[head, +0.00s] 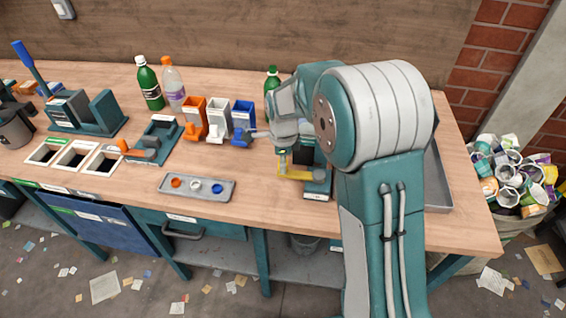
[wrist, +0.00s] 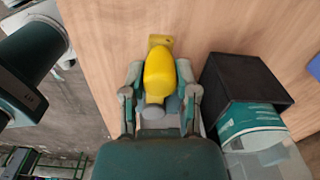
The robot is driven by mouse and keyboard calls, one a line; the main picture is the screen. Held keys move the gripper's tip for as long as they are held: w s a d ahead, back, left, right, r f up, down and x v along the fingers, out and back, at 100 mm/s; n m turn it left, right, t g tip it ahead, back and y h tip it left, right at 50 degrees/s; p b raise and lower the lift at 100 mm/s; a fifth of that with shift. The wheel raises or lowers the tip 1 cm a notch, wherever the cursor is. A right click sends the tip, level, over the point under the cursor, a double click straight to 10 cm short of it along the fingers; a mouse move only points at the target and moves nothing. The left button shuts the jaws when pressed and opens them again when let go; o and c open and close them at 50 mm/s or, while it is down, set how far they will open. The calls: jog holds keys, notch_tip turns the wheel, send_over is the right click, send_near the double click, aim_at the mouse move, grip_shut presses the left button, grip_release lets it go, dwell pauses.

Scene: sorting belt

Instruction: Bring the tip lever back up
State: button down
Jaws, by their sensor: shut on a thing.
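The tip lever (head: 296,174) is yellow and sits low at the front of a small teal station, in front of a dark box. Its rounded yellow knob also shows in the wrist view (wrist: 159,74), between the two fingers. My gripper (head: 283,152) reaches down to it from above; in the wrist view my gripper (wrist: 160,92) is shut on the knob. The dark box (wrist: 238,72) stands right of the fingers, with a teal and white piece at its near end. My arm hides part of the station in the head view.
Orange, white and blue bins (head: 217,122) stand left of my gripper, with bottles (head: 149,84) behind. A grey tray (head: 197,188) with coloured discs lies at the front left. A metal tray (head: 437,185) is partly behind my arm. A full can sack (head: 515,180) stands right of the bench.

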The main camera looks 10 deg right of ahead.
jog(key=shift+w, duration=0.1)
jog(key=shift+c, duration=1.8)
grip_release()
notch_tip(320, 180, up, 12)
jog(key=shift+a, duration=0.15)
jog(key=shift+f, duration=0.1)
jog(key=s+d+r+n+t, duration=0.2)
jog(key=s+n, duration=0.4)
jog(key=s, duration=0.3)
jog(key=s+d+r+n+t, duration=0.1)
jog(key=s+d+r+n, duration=0.1)
jog(key=s+n, duration=0.5)
jog(key=s+d+r+n+t, duration=0.2)
jog(key=s+n, duration=0.5)
jog(key=s, duration=0.4)
jog(key=shift+d+r+t, duration=0.2)
jog(key=shift+d+t, duration=0.1)
jog(key=shift+d, duration=0.25)
